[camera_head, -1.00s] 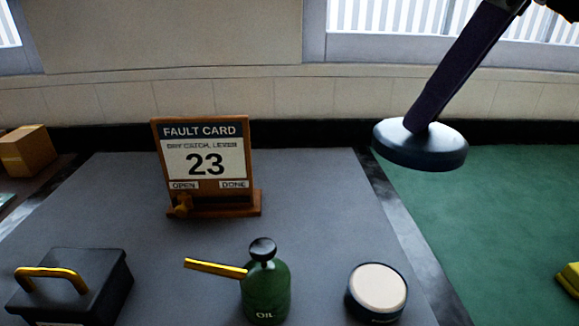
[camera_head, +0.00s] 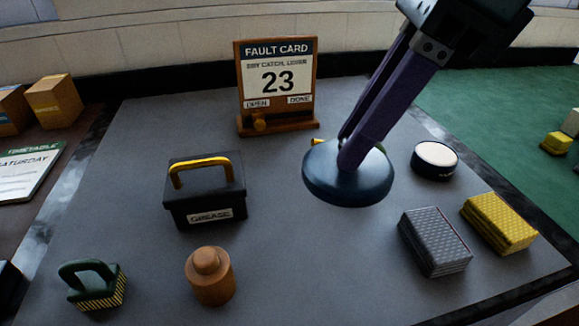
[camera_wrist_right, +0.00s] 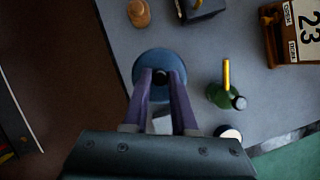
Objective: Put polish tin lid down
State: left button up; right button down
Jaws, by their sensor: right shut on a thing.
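The polish tin lid (camera_head: 335,187) is a round dark blue disc, held above the grey table in the head view. My right gripper (camera_head: 353,160) is shut on it from above, and the lid is apart from the table as far as I can tell. In the right wrist view the lid (camera_wrist_right: 149,66) lies at the tips of the purple fingers (camera_wrist_right: 162,78). The open polish tin (camera_head: 434,160), dark with a pale top, stands to the right of the lid. My left gripper is not in view.
The green oil can (camera_wrist_right: 222,95) is mostly hidden behind the lid in the head view. A grease box (camera_head: 205,192), wooden jar (camera_head: 210,278), brush (camera_head: 92,285), grey block (camera_head: 435,241) and yellow block (camera_head: 499,223) surround it. The fault card (camera_head: 277,88) stands behind. Table is bare front centre.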

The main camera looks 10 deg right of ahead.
notch_tip(320, 180, down, 10)
jog(key=b, duration=0.5)
notch_tip(320, 180, down, 6)
jog(key=b, duration=0.4)
jog(key=shift+r, duration=0.25)
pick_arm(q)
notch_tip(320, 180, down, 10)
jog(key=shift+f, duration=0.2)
pick_arm(e)
jog(key=shift+r, duration=0.15)
jog(key=c, duration=0.7)
grip_release()
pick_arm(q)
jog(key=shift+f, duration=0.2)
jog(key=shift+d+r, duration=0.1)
